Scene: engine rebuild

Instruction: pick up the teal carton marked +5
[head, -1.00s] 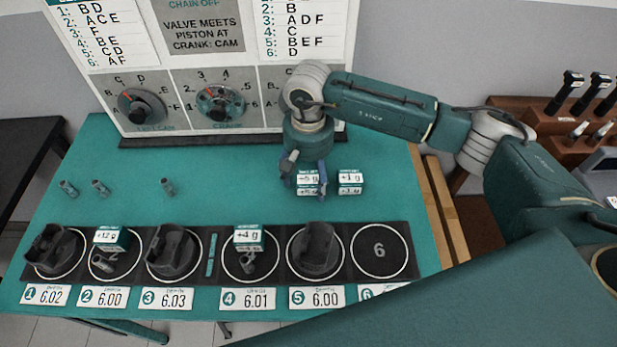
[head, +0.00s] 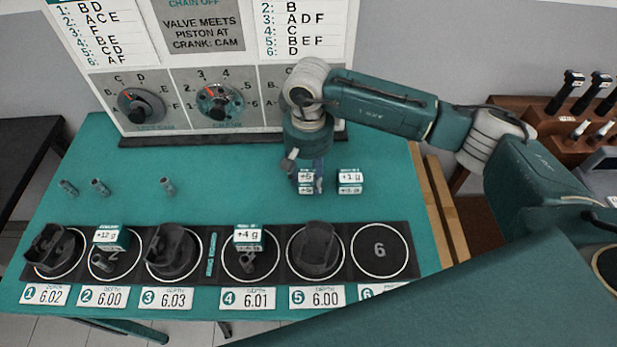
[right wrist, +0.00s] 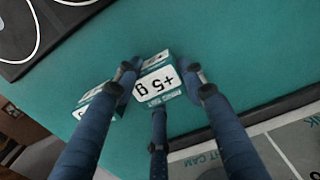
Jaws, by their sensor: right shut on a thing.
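The teal carton marked +5 (head: 306,185) sits on the teal table at the back right, with a white label. In the right wrist view its +5 g face (right wrist: 157,88) shows between the fingers. My right gripper (head: 305,171) comes down over it from above and is shut on it, with fingers on either side and a third finger beside it. The carton looks to be at table level; I cannot tell if it touches the table. My left gripper is not in view.
A similar +1 g carton (head: 350,181) stands close on the right. Cartons marked +12 g (head: 111,237) and +4 g (head: 248,237) sit on the black mat (head: 337,231) in front. Small metal parts (head: 99,187) stand at left. A dial panel (head: 150,75) rises behind.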

